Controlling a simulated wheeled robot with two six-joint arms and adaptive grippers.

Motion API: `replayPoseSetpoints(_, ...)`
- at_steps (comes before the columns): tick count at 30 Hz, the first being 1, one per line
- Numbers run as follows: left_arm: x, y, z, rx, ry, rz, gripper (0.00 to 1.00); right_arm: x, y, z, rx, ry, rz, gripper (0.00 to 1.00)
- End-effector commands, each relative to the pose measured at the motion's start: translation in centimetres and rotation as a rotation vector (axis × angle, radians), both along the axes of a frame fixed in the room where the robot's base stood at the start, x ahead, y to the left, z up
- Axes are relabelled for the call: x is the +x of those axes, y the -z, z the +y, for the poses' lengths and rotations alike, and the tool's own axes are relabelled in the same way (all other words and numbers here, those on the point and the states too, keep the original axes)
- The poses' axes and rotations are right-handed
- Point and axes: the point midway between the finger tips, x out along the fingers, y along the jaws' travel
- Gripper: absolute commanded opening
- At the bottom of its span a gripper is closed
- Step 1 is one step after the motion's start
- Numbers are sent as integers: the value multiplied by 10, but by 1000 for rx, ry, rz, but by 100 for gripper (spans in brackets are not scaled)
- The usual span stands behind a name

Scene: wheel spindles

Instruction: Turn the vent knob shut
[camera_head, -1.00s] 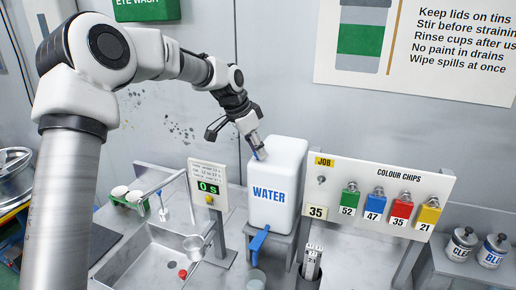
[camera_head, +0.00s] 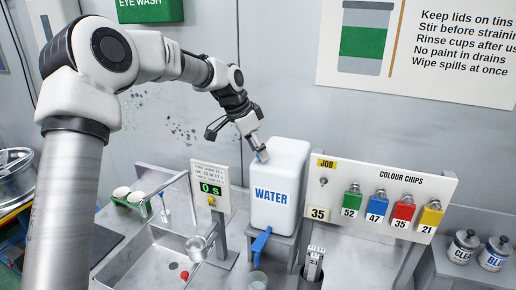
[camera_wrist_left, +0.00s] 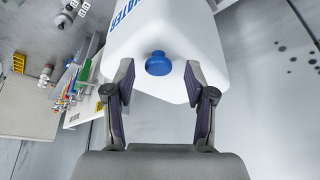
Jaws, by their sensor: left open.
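The white WATER container (camera_head: 291,168) stands upright on a grey stand. In the left wrist view, its top (camera_wrist_left: 200,35) carries a round blue vent knob (camera_wrist_left: 158,64). My left gripper (camera_head: 261,156) is at the container's top left edge, pointing down. In the left wrist view, the left gripper (camera_wrist_left: 158,66) is open, with one finger on each side of the knob and a visible gap on both sides. I cannot tell whether the fingertips are down at the knob's height. The knob is not clear in the head view. My right gripper is not in view.
A blue tap (camera_head: 260,241) is at the container's foot, above a cup (camera_head: 257,281). A timer panel (camera_head: 210,188) stands to the left, beside the sink (camera_head: 150,262). A colour chip board (camera_head: 385,190) stands close on the right. The wall is behind.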

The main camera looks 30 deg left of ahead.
Motion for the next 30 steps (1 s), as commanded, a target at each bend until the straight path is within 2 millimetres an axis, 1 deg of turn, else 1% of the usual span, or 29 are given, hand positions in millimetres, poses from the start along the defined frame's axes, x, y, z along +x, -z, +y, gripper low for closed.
replayPoseSetpoints(2,-1,-2,1,-1,0,0,55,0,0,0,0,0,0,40)
replayPoseSetpoints(5,-5,-13,3,-1,0,-2,55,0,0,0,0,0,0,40)
replayPoseSetpoints(8,-12,-34,8,-1,-1,-4,55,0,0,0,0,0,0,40)
replayPoseSetpoints(13,-27,-75,18,0,-2,-6,55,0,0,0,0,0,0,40)
replayPoseSetpoints(15,-32,-89,21,0,-1,-5,55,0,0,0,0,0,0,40)
replayPoseSetpoints(18,-38,-104,25,-1,-1,-4,55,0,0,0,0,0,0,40)
replayPoseSetpoints(22,-41,-111,27,-1,-1,-3,55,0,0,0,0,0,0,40)
replayPoseSetpoints(30,-41,-111,27,-1,-1,-2,55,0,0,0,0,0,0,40)
